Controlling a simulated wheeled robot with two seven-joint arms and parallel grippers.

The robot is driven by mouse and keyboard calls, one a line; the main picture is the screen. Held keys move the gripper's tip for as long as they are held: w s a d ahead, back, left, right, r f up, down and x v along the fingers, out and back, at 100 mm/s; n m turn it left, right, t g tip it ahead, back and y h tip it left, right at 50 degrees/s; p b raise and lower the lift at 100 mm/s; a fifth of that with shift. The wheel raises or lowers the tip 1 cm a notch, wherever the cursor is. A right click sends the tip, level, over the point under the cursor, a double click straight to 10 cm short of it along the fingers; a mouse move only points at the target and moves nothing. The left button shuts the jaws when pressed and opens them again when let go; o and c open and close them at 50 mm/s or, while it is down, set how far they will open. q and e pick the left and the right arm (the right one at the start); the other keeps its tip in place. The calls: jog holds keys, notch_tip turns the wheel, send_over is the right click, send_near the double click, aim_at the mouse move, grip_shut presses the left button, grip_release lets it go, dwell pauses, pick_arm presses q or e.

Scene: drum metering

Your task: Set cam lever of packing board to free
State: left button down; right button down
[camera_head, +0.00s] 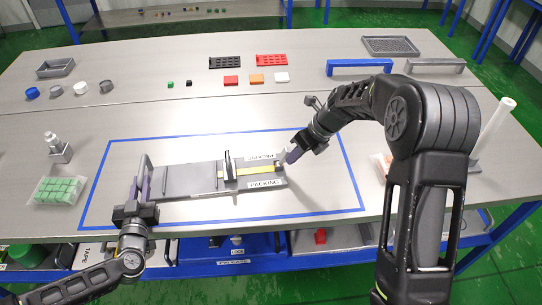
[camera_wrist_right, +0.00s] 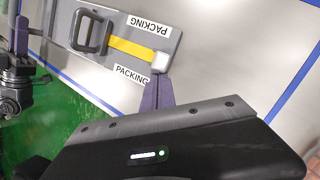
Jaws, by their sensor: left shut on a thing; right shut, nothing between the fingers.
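The grey packing board (camera_head: 185,180) lies inside a blue taped rectangle, with PACKING labels at its right end. A dark upright loop handle (camera_head: 229,168) stands across it; it also shows in the right wrist view (camera_wrist_right: 77,30). A yellow strip (camera_head: 258,171) runs from the handle to a small pale block (camera_head: 279,167) at the right end, possibly the cam lever; its setting cannot be read. My left gripper (camera_head: 143,185) is shut on the board's left end. My right gripper (camera_head: 289,156) is shut and empty, its tips close beside the pale block (camera_wrist_right: 160,62); contact is unclear.
Small coloured blocks (camera_head: 231,80), black and red trays (camera_head: 271,60) and blue and grey handles (camera_head: 359,67) stand behind. The taped area around the board is otherwise clear.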

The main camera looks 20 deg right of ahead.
jog(key=shift+w+a+r+h, duration=0.1)
jog(key=shift+a+r+h, duration=0.15)
jog(key=shift+a+h, duration=0.25)
jog(key=shift+w+a+r+h, duration=0.1)
jog(key=shift+a+r+h, duration=0.1)
jog(key=shift+a+h, duration=0.3)
jog(key=shift+w+a+r, duration=0.1)
jog(key=shift+a, duration=1.35)
jog(key=shift+r, duration=0.8)
